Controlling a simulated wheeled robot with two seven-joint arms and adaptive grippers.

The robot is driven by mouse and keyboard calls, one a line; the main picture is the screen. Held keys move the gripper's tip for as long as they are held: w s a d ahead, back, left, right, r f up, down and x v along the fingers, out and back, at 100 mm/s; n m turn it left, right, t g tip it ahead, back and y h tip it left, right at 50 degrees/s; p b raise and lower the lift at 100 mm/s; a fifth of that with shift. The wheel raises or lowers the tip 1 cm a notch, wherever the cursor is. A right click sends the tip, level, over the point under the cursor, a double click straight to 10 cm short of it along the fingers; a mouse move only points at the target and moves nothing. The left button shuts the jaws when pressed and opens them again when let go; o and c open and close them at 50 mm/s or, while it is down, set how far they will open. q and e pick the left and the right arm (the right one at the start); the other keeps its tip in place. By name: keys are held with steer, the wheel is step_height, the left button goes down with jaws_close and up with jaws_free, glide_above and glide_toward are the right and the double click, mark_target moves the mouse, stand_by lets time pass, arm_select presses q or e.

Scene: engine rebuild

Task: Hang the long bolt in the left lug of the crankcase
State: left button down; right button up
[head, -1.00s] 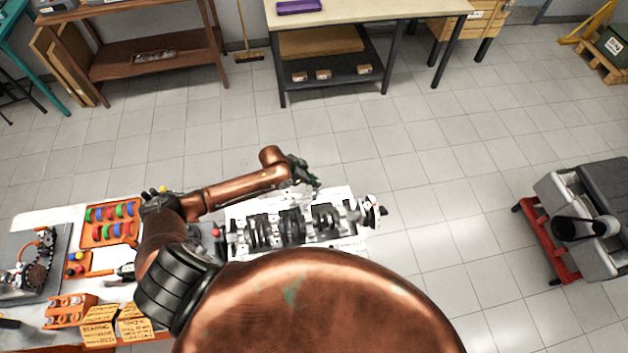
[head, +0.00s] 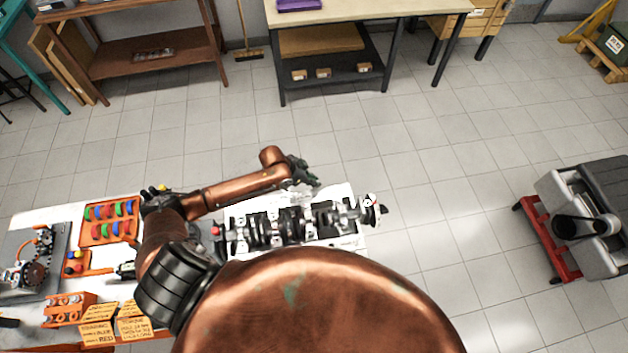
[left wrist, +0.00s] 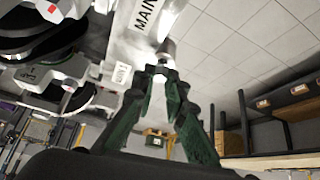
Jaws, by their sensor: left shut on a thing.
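The crankcase (head: 347,239) is a pale block on the bench, with a dark and silver crankshaft (head: 268,230) lying along it. My left gripper (head: 303,178) is at the crankcase's far side. In the left wrist view the green fingers (left wrist: 160,76) are closed together at a short grey metal piece (left wrist: 167,47), which looks like an end of the long bolt. That piece is close to the pale crankcase wall (left wrist: 135,45), beside a label reading MAIN. The rest of the bolt and the left lug cannot be made out. My right gripper is out of view.
The bench's left part holds an orange tray of coloured shells (head: 109,220), an orange block (head: 68,312) and yellow note cards (head: 98,332). A grey cart with a red base (head: 548,240) stands at right.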

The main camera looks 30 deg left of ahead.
arm_select(q)
steer(key=shift+f+b, duration=0.3)
steer(key=shift+f, duration=0.3)
steer(key=c, duration=2.2)
jaws_free()
steer(key=shift+r+p, duration=0.25)
steer(key=shift+p, duration=0.05)
steer(key=shift+r+p, duration=1.25)
steer(key=shift+p, duration=0.15)
steer(key=shift+o, duration=0.6)
steer(key=o, duration=0.5)
steer(key=shift+c, duration=0.2)
